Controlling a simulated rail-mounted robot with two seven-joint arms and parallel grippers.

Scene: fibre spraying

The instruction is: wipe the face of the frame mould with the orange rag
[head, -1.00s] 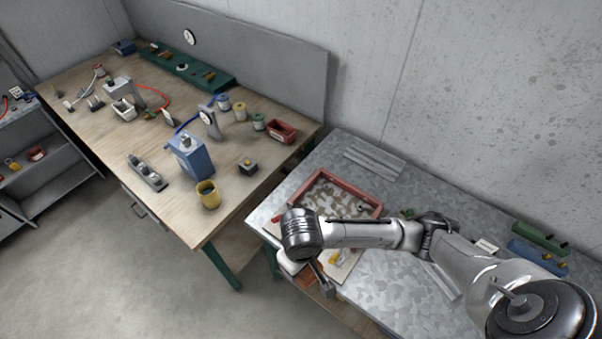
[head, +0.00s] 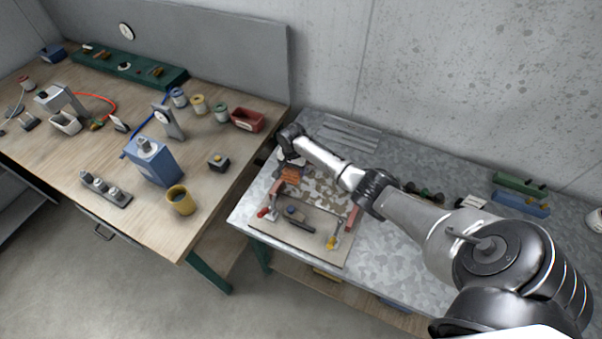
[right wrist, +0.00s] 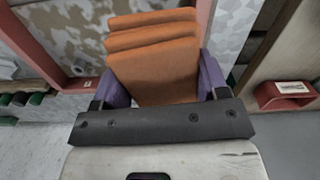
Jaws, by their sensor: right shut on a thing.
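The frame mould (head: 354,217) is a reddish frame on the metal table, with a blotchy brown and pale face (head: 325,191) inside it. My arm hides part of it. The orange rag (head: 291,173) is at the frame's left part in the head view. My right gripper (right wrist: 157,82) is shut on the folded rag, which fills the space between its purple fingers in the right wrist view. The frame's red bars and blotchy face (right wrist: 68,32) show beside and beyond the rag there. I cannot tell whether the rag touches the face. My left gripper is not in view.
A pale board (head: 325,250) with a dark tool and red and yellow handled items lies in front of the frame. Metal strips (head: 350,133) lie behind it.

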